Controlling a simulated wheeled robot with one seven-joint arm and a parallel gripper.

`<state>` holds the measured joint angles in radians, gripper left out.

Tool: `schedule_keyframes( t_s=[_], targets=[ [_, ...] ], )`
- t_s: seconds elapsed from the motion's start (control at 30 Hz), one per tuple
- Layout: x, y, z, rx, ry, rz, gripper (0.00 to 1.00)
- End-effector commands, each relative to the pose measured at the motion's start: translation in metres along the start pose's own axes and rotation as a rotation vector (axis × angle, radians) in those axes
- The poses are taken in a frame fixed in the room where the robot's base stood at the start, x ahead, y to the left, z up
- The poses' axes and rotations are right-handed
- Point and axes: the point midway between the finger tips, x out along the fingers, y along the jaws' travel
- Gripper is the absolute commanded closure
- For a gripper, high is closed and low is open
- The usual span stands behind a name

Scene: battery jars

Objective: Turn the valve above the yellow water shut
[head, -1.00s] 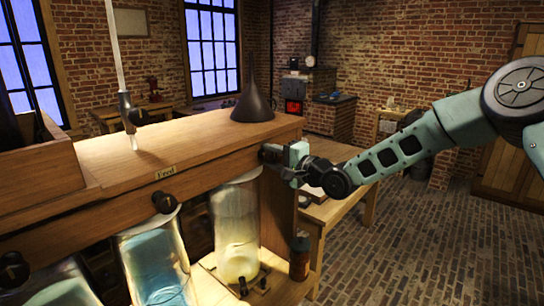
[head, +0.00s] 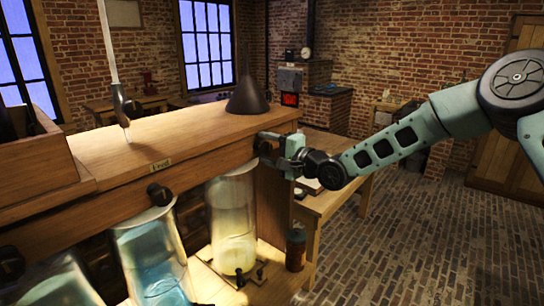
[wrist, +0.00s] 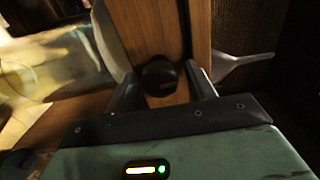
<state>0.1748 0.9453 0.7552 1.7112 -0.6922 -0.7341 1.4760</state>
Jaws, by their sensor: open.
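The jar of pale yellow water (head: 233,225) stands below the right end of the wooden bench. The valve above it is a dark round knob (head: 263,147) on the bench's front edge, partly hidden by my gripper in the head view. My gripper (head: 270,146) is open at that knob. In the wrist view the dark knob (wrist: 160,76) sits between the two spread fingers (wrist: 163,88), with a gap seen on each side. I cannot tell how far the knob is turned.
Another dark knob (head: 159,194) is above a jar of blue water (head: 152,262) to the left. A dark cone (head: 248,95) stands on the bench top. A brown bottle (head: 296,250) stands right of the yellow jar. A lower table (head: 325,203) lies below my arm.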

Motion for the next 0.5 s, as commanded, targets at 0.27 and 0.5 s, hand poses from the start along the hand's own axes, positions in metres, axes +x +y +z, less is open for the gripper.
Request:
schedule_keyframes(
  t_s=[0.27,0.5],
  targets=[
    [0.0004,-0.0007,0.0008,-0.04,-0.001,-0.001,0.45],
    [0.0014,-0.0021,0.0035,-0.318,-0.005,-0.003,0.45]
  ],
)
